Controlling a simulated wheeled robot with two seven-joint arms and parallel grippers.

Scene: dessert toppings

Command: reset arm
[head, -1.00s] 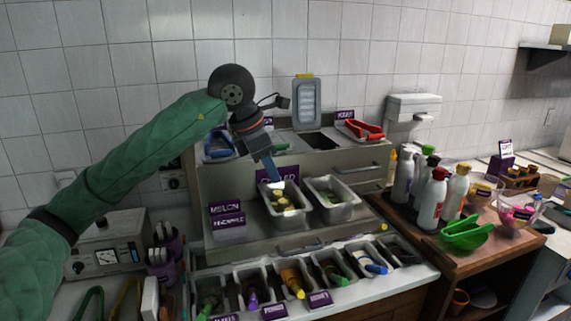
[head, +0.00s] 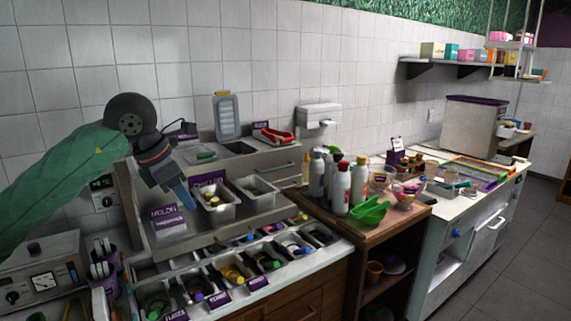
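My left arm, in a green sleeve, comes in from the left in the head view. My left gripper (head: 183,194) points down and to the right, beside the left topping tub (head: 216,208) on the counter shelf. Its fingers look like one narrow blue-grey shape, and I cannot see whether there is a gap between them. The left tub holds pale chunks; a second tub (head: 250,198) stands to its right. My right gripper is not in view.
Below the shelf is a row of bins with coloured handles (head: 232,272). Several bottles (head: 340,186) and a green scoop (head: 369,213) stand on the wooden cart (head: 405,224) to the right. A white side counter (head: 462,212) lies beyond. Open floor (head: 525,235) shows at far right.

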